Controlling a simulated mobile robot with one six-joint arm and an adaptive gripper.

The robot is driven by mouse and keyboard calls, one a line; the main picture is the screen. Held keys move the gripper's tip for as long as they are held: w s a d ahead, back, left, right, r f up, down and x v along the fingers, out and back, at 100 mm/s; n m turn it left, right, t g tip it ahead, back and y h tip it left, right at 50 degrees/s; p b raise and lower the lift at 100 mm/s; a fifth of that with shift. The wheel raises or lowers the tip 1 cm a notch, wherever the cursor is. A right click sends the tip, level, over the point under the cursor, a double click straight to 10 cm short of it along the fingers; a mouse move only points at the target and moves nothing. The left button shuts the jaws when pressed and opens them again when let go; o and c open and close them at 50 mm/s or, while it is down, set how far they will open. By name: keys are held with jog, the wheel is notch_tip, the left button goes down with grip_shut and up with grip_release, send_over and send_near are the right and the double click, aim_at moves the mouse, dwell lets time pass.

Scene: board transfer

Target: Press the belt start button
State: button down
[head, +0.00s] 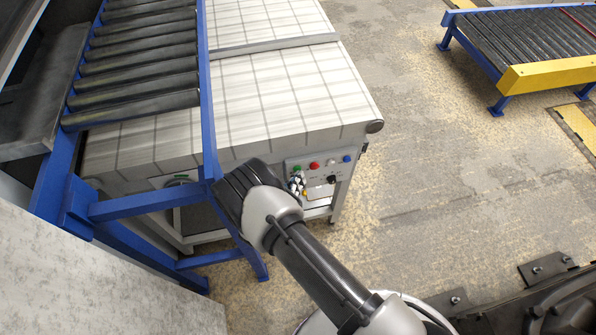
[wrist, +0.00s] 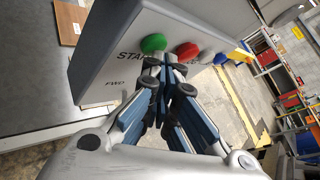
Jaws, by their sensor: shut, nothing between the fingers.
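The control panel (head: 322,178) is on the side of the belt conveyor (head: 255,95). Its green button (head: 297,169), lettered partly "STA", shows close up in the wrist view (wrist: 153,43). A red button (head: 314,165) sits to its right, also in the wrist view (wrist: 187,50). My gripper (head: 298,184) is shut and empty, its fingertips (wrist: 161,66) just below the green button in the wrist view, between it and the red one. I cannot tell whether they touch the panel. The fingers hide part of the lettering.
A white button (head: 331,161) and a blue button (head: 346,158) continue the row. A black knob (head: 332,180) is below. A blue-framed roller conveyor (head: 140,62) stands left, its legs close to my arm. Another roller conveyor (head: 540,50) is far right; the floor between is clear.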

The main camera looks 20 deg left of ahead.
dwell(0.4)
jog(key=shift+s+d+p, duration=0.3)
jog(key=shift+s+d, duration=0.15)
jog(key=shift+s, duration=0.25)
jog(key=s+d, duration=0.1)
jog(key=s+p, duration=0.1)
jog(key=s, duration=0.1)
jog(key=s+d, duration=0.1)
jog(key=shift+s+d, duration=0.15)
jog(key=shift+d, duration=0.15)
dwell(0.7)
